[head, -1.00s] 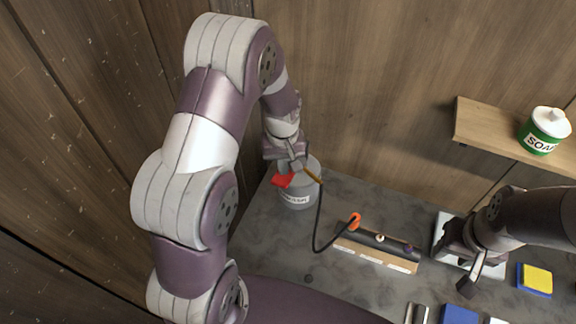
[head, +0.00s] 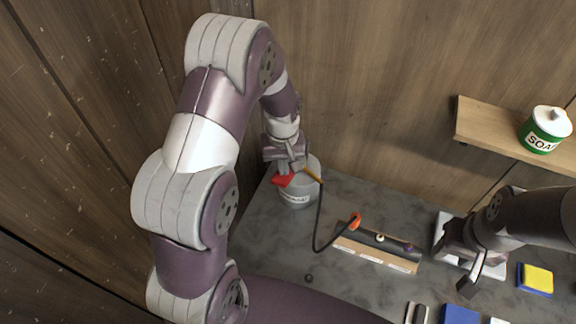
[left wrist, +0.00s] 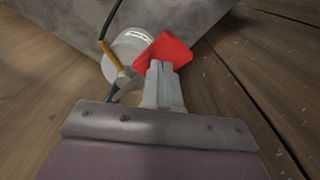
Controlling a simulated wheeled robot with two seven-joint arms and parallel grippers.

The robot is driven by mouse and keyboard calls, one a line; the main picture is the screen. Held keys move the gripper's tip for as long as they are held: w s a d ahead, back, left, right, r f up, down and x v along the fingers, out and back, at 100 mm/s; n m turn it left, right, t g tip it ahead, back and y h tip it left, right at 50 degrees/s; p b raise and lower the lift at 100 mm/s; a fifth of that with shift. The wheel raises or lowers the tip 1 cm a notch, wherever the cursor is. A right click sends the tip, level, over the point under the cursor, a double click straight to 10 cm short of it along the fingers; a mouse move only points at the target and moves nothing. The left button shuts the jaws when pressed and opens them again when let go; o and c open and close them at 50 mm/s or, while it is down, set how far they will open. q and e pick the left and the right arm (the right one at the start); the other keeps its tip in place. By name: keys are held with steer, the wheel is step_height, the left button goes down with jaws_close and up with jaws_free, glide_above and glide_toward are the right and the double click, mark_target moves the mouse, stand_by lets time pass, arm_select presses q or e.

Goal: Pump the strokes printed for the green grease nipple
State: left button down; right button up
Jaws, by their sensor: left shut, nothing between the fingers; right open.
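A grey grease can (head: 298,191) with a white label stands near the back wall, a red lever (head: 283,180) at its top. The lever also shows in the left wrist view (left wrist: 165,50). My left gripper (head: 287,171) is shut and empty, its fingertips at the lever; whether they touch it I cannot tell. A black hose (head: 318,225) with an orange-brown section runs from the can to an orange coupler (head: 355,221) on a dark nipple bar (head: 367,237). A cream nipple (head: 380,238) and a purple nipple (head: 408,248) show; no green one is visible. My right gripper (head: 481,275) is open.
Small labels line the bar's front strip (head: 375,257); their print is unreadable. A shelf (head: 490,133) with a soap tin (head: 545,130) is at the right. A yellow-and-blue sponge (head: 535,279) and a blue block (head: 460,314) lie at the right front. The counter's left middle is mostly clear.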

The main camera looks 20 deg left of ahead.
arm_select(q)
step_height(320, 180, down, 8)
steer(key=b, duration=0.5)
step_height(320, 180, up, 9)
steer(key=p, duration=0.7)
steer(key=shift+p, duration=0.3)
steer(key=shift+f, duration=0.3)
step_height(320, 180, down, 8)
steer(key=b, duration=0.6)
step_height(320, 180, up, 8)
steer(key=p, duration=0.6)
steer(key=shift+p, duration=0.4)
